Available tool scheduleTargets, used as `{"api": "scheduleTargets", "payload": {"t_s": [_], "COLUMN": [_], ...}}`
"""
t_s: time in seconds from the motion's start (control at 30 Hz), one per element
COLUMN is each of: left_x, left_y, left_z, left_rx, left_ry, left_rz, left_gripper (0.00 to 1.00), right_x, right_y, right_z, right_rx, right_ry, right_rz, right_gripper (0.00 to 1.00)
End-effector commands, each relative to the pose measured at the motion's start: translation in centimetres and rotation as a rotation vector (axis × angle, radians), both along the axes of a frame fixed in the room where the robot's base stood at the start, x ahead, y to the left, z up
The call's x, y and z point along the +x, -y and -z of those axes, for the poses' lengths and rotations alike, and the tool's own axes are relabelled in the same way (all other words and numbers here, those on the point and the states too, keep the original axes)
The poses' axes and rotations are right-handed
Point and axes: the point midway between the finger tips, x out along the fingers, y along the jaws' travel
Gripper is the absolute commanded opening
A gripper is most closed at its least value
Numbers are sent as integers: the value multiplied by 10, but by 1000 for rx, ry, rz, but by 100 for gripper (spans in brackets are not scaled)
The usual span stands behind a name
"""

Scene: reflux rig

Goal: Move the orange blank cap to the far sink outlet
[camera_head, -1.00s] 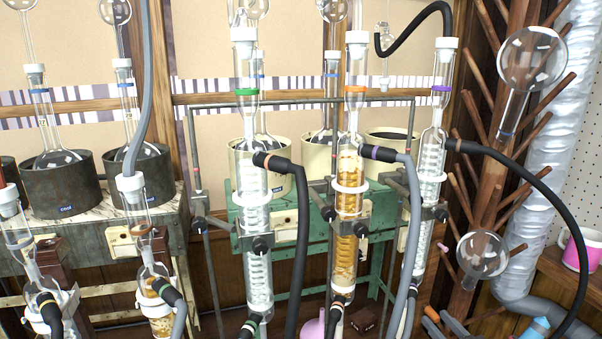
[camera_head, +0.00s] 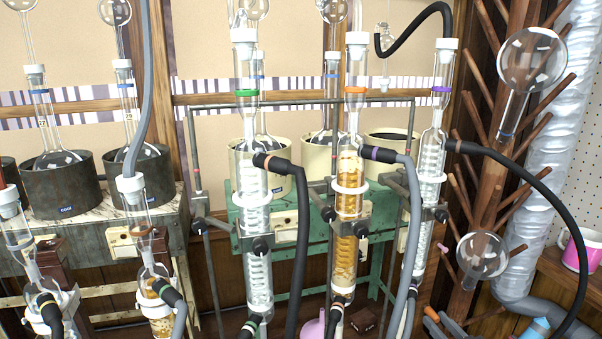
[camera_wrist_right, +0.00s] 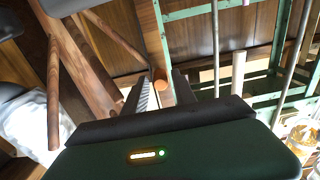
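The orange blank cap (camera_head: 431,314) shows at the bottom edge of the head view, right of the condensers. In the right wrist view the cap (camera_wrist_right: 160,90) sits between the fingertips. My right gripper (camera_head: 438,320) is only partly in the head view, its grey fingers at the cap. In the right wrist view the gripper (camera_wrist_right: 162,92) appears shut on the cap, with a finger on each side. The cap is held clear of any surface I can see. I cannot make out the far sink outlet in either view. My left gripper is not in view.
Three tall condensers, with a green (camera_head: 246,92), an orange (camera_head: 355,89) and a purple band (camera_head: 441,89), stand left of the gripper. A black hose (camera_head: 540,190) arches on the right. A wooden peg rack (camera_head: 490,150) carries round flasks. A pink mug (camera_head: 580,250) stands at right.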

Motion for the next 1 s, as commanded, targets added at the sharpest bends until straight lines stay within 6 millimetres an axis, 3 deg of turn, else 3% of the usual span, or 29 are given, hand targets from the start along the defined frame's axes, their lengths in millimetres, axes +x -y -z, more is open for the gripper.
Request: {"api": "scheduleTargets", "payload": {"t_s": [0.03,0.23,1.0], "left_x": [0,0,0], "left_y": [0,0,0], "left_z": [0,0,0], "left_rx": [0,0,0], "left_ry": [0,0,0], "left_rz": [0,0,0], "left_gripper": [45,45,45], "right_x": [0,0,0], "right_y": [0,0,0], "right_z": [0,0,0], "right_rx": [0,0,0], "right_ry": [0,0,0], "right_rz": [0,0,0], "right_gripper": [24,0,0]}}
